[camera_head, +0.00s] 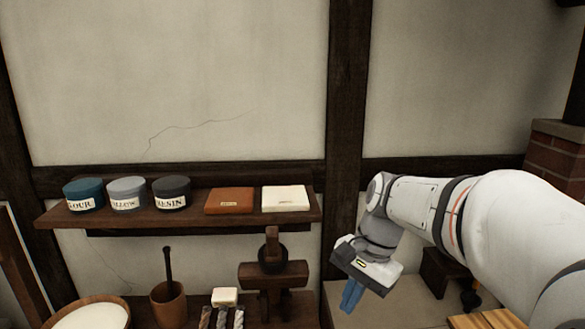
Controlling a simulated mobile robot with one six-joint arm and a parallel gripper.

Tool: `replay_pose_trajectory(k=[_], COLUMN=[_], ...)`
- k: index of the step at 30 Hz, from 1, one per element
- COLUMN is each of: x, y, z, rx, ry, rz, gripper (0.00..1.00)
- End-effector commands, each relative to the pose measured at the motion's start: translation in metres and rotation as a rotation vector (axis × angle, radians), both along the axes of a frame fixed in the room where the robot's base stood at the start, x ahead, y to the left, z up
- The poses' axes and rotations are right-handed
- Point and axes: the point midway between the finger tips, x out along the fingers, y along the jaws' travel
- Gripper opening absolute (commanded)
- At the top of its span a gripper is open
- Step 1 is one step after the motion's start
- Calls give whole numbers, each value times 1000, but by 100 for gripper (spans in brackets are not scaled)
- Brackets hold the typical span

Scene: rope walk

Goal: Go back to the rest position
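My gripper (352,296) hangs at the end of my white arm, right of the dark wall post. Its blue fingers point down over a pale surface. The fingers appear close together, seen partly from the side, and I cannot tell whether they are open or shut. I see no object between them. The gripper is right of and below the wall shelf, apart from it.
The wall shelf (140,220) holds labelled pots (127,193), a brown box (230,201) and a white box (285,198). Below stand a bowl (92,316), a brown cup (168,304) and a wooden device (272,272). Slatted wood (488,320) lies lower right.

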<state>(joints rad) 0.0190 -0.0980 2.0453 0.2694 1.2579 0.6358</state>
Motion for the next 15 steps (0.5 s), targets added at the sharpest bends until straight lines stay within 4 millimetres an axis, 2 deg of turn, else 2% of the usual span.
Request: replay_pose_trajectory(k=[1, 9, 15], x=[-13, -70, -100], y=[-4, -28, -41], z=[-6, -34, -55], rx=[-24, -185, -294], ry=[-46, -277, -385], rz=[54, 402, 616], gripper=[0, 0, 0])
